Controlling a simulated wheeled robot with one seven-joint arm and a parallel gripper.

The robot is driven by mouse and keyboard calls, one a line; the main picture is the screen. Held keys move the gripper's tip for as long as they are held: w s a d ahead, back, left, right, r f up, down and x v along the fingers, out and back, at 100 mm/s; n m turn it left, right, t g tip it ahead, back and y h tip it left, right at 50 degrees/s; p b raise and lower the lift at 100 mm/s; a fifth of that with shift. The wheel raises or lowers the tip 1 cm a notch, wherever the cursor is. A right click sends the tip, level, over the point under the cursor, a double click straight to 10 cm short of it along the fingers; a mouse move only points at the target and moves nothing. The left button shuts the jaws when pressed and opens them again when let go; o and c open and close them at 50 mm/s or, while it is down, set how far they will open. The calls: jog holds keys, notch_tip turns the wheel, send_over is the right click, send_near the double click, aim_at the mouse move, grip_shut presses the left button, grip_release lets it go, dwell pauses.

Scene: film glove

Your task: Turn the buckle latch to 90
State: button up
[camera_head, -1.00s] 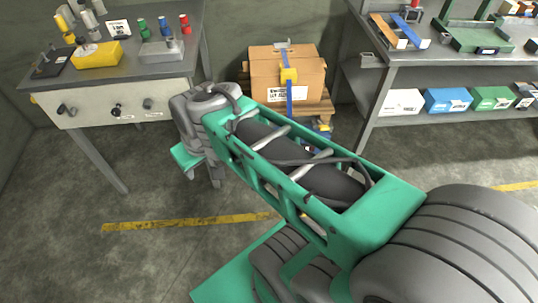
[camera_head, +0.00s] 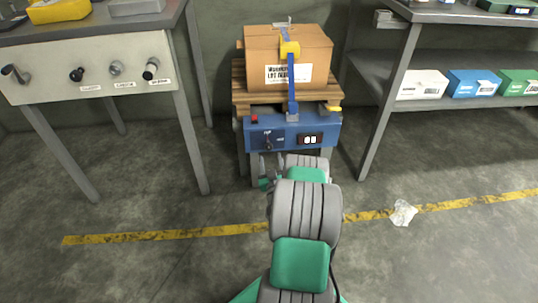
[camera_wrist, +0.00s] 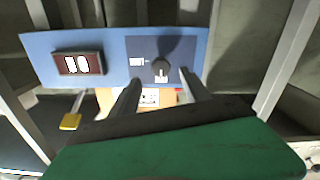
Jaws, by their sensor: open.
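Below the box, a blue panel (camera_head: 318,126) carries a dark knob (camera_head: 268,138) and a display. In the wrist view the picture is upside down, and the knob (camera_wrist: 160,68) shows between the fingers of my gripper (camera_wrist: 158,77). My gripper is open, in front of the panel, with nothing visibly held. The buckle is not clearly visible in the wrist view.
A yellow-ended lever (camera_wrist: 71,121) stands beside the panel. A bench with knobs (camera_head: 100,70) is at left, a shelf with small boxes (camera_head: 473,83) at right. The box rests on a wooden pallet (camera_head: 240,97). Crumpled paper (camera_head: 403,213) lies on the floor.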

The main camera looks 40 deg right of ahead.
aim_at(269, 148)
jog(key=x, duration=0.6)
jog(key=shift+w+d, duration=0.1)
jog(key=shift+w, duration=0.2)
grip_shut()
